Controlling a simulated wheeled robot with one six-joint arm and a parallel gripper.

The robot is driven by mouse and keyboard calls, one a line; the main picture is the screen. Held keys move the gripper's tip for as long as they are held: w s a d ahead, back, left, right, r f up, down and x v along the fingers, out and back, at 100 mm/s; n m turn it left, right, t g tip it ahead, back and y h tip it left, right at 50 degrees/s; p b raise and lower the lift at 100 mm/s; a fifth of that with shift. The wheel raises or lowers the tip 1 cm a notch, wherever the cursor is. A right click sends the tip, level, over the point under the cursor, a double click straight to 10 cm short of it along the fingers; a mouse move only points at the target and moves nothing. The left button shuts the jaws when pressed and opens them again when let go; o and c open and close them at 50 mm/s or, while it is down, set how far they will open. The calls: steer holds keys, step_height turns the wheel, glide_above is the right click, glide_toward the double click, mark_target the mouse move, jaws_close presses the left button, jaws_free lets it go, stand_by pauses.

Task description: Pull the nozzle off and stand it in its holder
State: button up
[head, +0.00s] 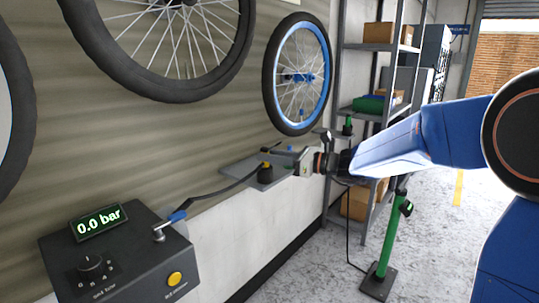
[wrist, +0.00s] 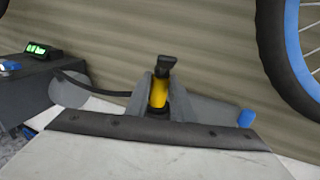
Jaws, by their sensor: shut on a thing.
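The nozzle, a yellow body with a black head, is between the two grey fingers of my gripper (wrist: 160,90) in the wrist view. Its yellow part (wrist: 158,94) shows clearly there. In the head view my gripper (head: 274,156) is shut on the nozzle (head: 266,165) over a small grey wall shelf (head: 233,172). A black cup-like piece (head: 265,176), perhaps the holder, shows directly beneath the yellow part. I cannot tell whether the nozzle is seated in it. A black hose (head: 222,190) runs from the left to the nozzle. The nozzle is apart from the wheels.
A dark control box (head: 120,255) at lower left has a display (head: 98,222) reading 0.0 bar. A blue-rimmed wheel (head: 270,75) and a larger wheel (head: 150,95) hang above. A small blue piece (wrist: 246,118) sits on the shelf. A green pump (head: 387,240) stands on the floor.

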steer(key=shift+f, duration=0.15)
steer(key=o, duration=1.1)
steer(key=shift+o, duration=0.4)
steer(key=v, duration=1)
stand_by(0.4)
